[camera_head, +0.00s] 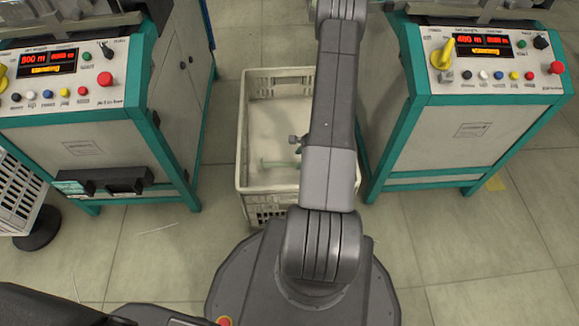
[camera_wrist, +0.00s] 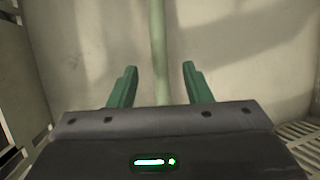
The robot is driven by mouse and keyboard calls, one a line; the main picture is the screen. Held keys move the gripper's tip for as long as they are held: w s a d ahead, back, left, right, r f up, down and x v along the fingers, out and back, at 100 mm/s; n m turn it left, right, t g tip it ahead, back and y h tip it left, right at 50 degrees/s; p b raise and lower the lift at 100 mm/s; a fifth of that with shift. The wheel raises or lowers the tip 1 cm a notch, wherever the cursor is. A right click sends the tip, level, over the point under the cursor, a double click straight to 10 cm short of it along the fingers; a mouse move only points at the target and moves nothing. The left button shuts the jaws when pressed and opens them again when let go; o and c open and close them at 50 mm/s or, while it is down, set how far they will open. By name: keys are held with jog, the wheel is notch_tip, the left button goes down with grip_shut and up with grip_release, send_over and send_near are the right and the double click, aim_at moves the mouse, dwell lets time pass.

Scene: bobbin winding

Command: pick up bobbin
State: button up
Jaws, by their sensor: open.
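A pale green rod, apparently the bobbin (camera_wrist: 158,40), stands upright in the wrist picture, in line with the gap between my fingers. Its lower end is hidden behind my gripper's body. My gripper (camera_wrist: 159,68) is open, with one green finger on each side of the rod's line. I cannot tell how far the rod is from the fingers. In the head view, a thin pale green piece of the bobbin (camera_head: 278,163) shows inside the white crate (camera_head: 242,150). My arm covers the crate's right part and hides most of my gripper there.
A teal-framed machine (camera_head: 75,140) stands left of the crate and another (camera_head: 470,130) right of it, close to my arm. The crate's walls surround the bobbin. A second white crate (camera_head: 18,195) is at the left edge. Tiled floor (camera_head: 480,245) is clear at the lower right.

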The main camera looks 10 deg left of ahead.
aim_at(293, 163)
jog(key=b+x, duration=0.1)
jog(key=x, duration=0.2)
jog(key=b+x, duration=0.1)
jog(key=x, duration=0.1)
jog(key=shift+a+f, duration=0.25)
jog(key=shift+a, duration=0.15)
jog(key=shift+s, duration=0.1)
grip_shut()
